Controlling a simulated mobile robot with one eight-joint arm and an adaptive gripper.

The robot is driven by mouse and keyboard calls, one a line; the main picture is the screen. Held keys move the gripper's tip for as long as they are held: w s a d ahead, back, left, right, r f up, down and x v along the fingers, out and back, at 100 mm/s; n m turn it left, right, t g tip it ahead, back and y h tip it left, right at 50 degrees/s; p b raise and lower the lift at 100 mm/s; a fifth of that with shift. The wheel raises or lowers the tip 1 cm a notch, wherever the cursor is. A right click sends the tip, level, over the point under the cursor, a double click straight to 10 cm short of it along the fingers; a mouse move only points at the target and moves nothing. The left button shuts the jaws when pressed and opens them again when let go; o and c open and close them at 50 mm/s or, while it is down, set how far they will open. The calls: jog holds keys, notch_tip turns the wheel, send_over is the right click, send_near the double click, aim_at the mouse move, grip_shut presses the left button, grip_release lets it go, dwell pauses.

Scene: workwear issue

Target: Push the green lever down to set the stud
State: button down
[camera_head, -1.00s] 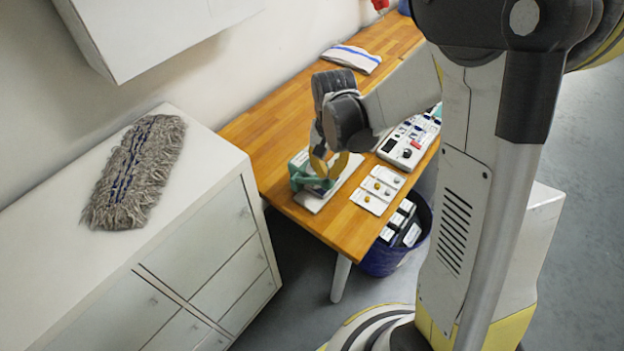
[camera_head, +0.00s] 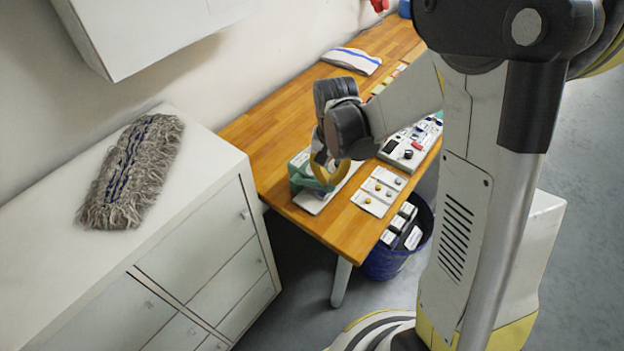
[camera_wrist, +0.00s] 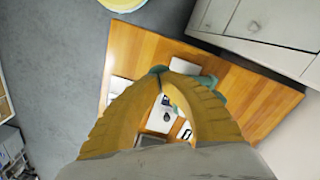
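The green lever press (camera_head: 300,181) stands on a white base plate (camera_head: 312,204) at the near end of the wooden table. In the wrist view, green parts of the press (camera_wrist: 208,81) show behind and beside my fingertips. My gripper (camera_head: 324,183) is at the press, its yellow fingers pointing down and partly covering it. In the wrist view the tips of my gripper (camera_wrist: 164,77) come together with nothing seen between them. Whether the tips touch the lever cannot be told. The stud cannot be made out.
White cards with small studs (camera_head: 378,191) lie right of the press. A control box (camera_head: 404,150) is behind them. A white cabinet (camera_head: 200,240) with a mop head (camera_head: 132,172) is at left.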

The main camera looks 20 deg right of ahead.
aim_at(333, 191)
jog(key=shift+s+d+f+b, duration=0.15)
jog(key=shift+s+f+b, duration=0.05)
jog(key=shift+f+b, duration=0.4)
jog(key=shift+s+f, duration=0.1)
jog(key=shift+f, duration=0.25)
jog(key=shift+s+d+f+b, duration=0.15)
jog(key=shift+f+b, duration=0.4)
jog(key=shift+b, duration=0.1)
jog(key=shift+s+d+f+b, duration=0.1)
jog(key=shift+s+f+b, duration=0.05)
jog(key=shift+f+b, duration=0.45)
jog(key=shift+r, duration=0.1)
jog(key=shift+f, duration=0.25)
jog(key=shift+s+d+f+b, duration=0.1)
jog(key=shift+s+f+b, duration=0.05)
jog(key=shift+f+b, duration=0.75)
